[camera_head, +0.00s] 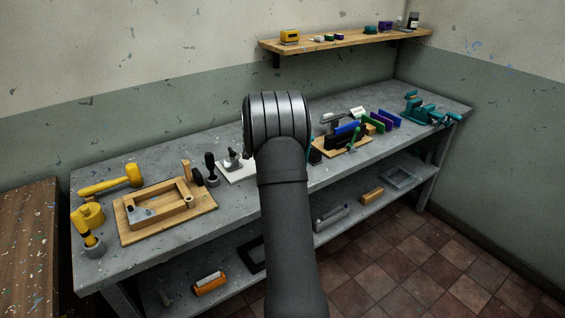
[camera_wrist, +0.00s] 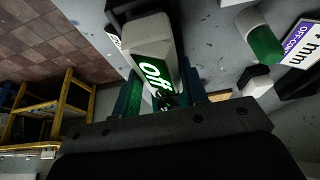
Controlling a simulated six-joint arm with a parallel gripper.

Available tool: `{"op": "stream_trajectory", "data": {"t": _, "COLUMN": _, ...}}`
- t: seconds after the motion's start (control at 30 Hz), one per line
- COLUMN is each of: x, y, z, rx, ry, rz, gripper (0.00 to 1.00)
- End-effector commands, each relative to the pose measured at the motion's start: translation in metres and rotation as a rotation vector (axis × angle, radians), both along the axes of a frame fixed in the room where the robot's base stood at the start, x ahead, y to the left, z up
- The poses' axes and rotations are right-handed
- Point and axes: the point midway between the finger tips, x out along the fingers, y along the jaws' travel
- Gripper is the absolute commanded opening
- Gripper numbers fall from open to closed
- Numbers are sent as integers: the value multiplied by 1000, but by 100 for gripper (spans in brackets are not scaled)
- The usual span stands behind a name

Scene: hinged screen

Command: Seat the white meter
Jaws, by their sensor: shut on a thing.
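In the wrist view my gripper (camera_wrist: 158,78) has its teal fingers on either side of a white meter (camera_wrist: 150,32) with a green face that carries white lettering beginning "Off". The gripper is shut on this meter. The meter's far end reaches up to a dark part (camera_wrist: 122,12) at the top of the view; I cannot tell whether they touch. In the head view my own arm covers the middle of the bench, and the gripper and the held meter are hidden behind it. No seat for the meter can be made out clearly.
The grey bench (camera_head: 110,262) carries a wooden frame on a board (camera_head: 165,212), a yellow mallet (camera_head: 112,182), a teal vise (camera_head: 425,108) and upright coloured plates (camera_head: 375,122). A wall shelf (camera_head: 345,42) hangs behind. In the wrist view a white-and-green cylinder (camera_wrist: 262,40) and a lettered sign (camera_wrist: 302,45) lie right.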

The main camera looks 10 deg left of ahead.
Motion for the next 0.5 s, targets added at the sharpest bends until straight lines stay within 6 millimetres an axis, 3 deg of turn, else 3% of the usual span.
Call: {"op": "stream_trajectory", "data": {"t": 0.5, "x": 0, "y": 0, "z": -9, "rx": 0, "ry": 0, "rz": 0, "gripper": 17}}
